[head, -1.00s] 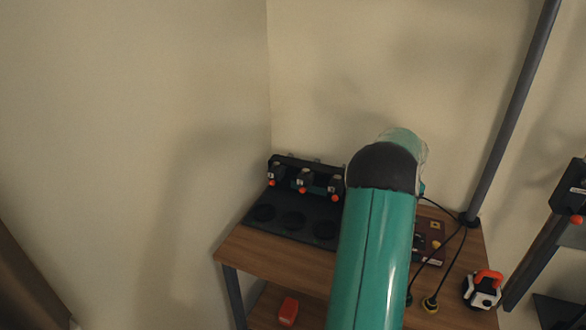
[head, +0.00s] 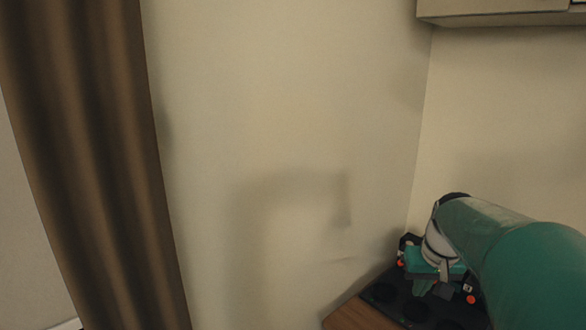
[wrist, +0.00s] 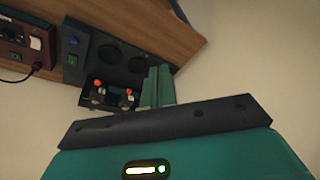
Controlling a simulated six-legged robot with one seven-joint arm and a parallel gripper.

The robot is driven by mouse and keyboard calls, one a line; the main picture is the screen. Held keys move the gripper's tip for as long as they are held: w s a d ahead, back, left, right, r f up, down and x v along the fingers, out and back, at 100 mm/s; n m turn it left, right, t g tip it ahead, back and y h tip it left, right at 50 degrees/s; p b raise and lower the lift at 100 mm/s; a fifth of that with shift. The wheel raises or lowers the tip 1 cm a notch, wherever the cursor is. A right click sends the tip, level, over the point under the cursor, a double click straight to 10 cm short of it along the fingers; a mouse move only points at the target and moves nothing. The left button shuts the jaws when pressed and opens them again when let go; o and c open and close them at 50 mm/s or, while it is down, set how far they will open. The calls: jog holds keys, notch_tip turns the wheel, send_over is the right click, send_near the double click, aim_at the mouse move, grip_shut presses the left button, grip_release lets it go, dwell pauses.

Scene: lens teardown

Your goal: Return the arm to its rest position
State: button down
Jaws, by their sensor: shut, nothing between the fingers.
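My gripper (head: 432,285) is at the lower right of the head view, at the end of my green arm, in front of the dark fixture in the corner. It looks small and partly blends with the things behind it. In the wrist view, the green fingers of my gripper (wrist: 157,85) are together with nothing between them. I cannot tell the exact gap.
The dark plate with round recesses (head: 382,292) lies on the wooden table (head: 350,316). A dark red box (wrist: 22,45) with a cable shows in the wrist view. A brown curtain (head: 95,150) hangs at left and a cabinet (head: 495,10) at upper right. Bare wall fills the middle.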

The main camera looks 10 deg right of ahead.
jog(key=s+a+n+t, duration=0.1)
jog(key=s+a, duration=0.5)
jog(key=a, duration=0.5)
jog(key=s+a+n+t, duration=0.1)
jog(key=s+a, duration=0.5)
jog(key=a, duration=0.6)
jog(key=shift+n+t+y, duration=0.3)
jog(key=shift+n, duration=0.4)
jog(key=shift+d, duration=0.1)
